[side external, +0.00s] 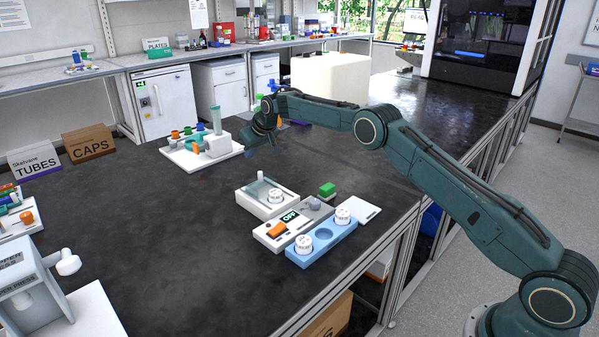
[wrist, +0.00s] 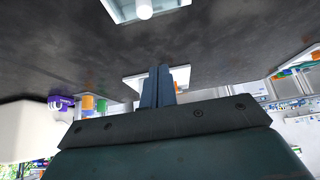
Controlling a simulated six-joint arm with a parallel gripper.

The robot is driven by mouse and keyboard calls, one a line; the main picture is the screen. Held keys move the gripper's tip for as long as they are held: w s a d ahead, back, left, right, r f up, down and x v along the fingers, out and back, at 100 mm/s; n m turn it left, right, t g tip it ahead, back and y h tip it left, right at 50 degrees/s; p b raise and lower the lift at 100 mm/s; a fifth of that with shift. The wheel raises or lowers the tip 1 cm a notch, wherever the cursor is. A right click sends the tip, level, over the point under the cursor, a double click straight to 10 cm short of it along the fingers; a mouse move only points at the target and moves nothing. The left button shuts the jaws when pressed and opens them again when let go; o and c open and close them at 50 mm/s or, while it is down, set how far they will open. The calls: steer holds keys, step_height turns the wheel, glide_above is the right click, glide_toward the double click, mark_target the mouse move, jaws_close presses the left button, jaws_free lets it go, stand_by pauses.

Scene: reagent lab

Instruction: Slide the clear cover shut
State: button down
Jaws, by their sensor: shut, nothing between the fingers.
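A white open-topped box (side external: 262,208) stands near the middle of the dark bench in the side view. An upright grey post stands at its back, and a white-topped round piece (side external: 276,196) is at its right side. The clear cover is hard to make out, and I cannot tell how far it is slid. My gripper (side external: 250,143) is above the bench, behind and apart from the box. Its two blue-grey fingers (wrist: 158,75) are together and empty in the wrist view. A pale box with a white knob (wrist: 144,9) shows at that view's top edge.
A grey switch unit (side external: 292,223) and a blue holder (side external: 322,243) with white-capped pieces stand in front of the box. A green block (side external: 327,190) is to the right. A white tray (side external: 202,152) with coloured parts is left of my gripper. The bench's left middle is clear.

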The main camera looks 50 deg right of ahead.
steer(key=c, duration=1.6)
jaws_free()
steer(key=shift+d, duration=0.1)
steer(key=shift+o, duration=0.8)
steer(key=shift+s+d+f+n, duration=0.1)
steer(key=shift+d+f+n, duration=0.25)
steer(key=shift+d+n, duration=0.1)
steer(key=d+n+y, duration=0.1)
steer(key=s+d+f+n, duration=0.1)
steer(key=s+d+f+n+y, duration=0.1)
steer(key=shift+s+d+f+t+y, duration=0.1)
steer(key=shift+d+f+t+y, duration=0.15)
steer(key=shift+d+t+y, duration=0.05)
steer(key=s+d+n+y, duration=0.2)
steer(key=s, duration=0.1)
steer(key=n+t+y, duration=0.2)
steer(key=n+y, duration=0.1)
steer(key=y, duration=0.2)
glide_toward(260, 172)
steer(key=v, duration=0.3)
steer(key=shift+s+d, duration=0.25)
steer(key=x, duration=1.3)
steer(key=shift+w+a+f, duration=0.15)
steer(key=shift+w+a, duration=0.05)
steer(key=shift+w, duration=0.1)
